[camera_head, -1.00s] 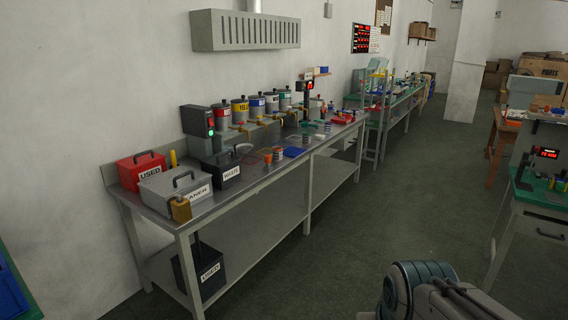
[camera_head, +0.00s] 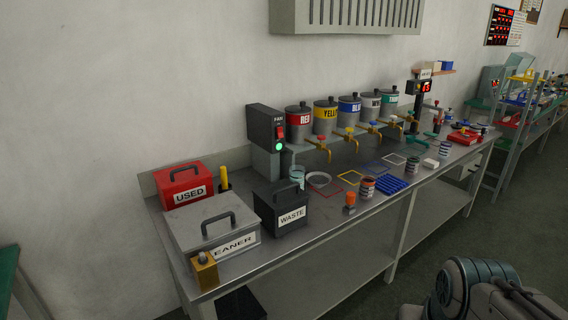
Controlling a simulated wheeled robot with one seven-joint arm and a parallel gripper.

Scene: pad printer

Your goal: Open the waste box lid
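The waste box (camera_head: 286,211) is a dark grey box with a white WASTE label on its front. It stands on the metal bench, right of the grey cleaner box. Its lid (camera_head: 280,191) is down and has a dark arched handle (camera_head: 289,184) on top. A part of my arm shows at the lower right of the head view, well apart from the box. My gripper is not in view.
The grey cleaner box (camera_head: 212,235), a brass-coloured block (camera_head: 204,272) and a red USED box (camera_head: 185,188) stand left of the waste box. The fan switch post (camera_head: 266,135) is behind it. An orange-capped bottle (camera_head: 350,203) stands to its right. Floor in front of the bench is clear.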

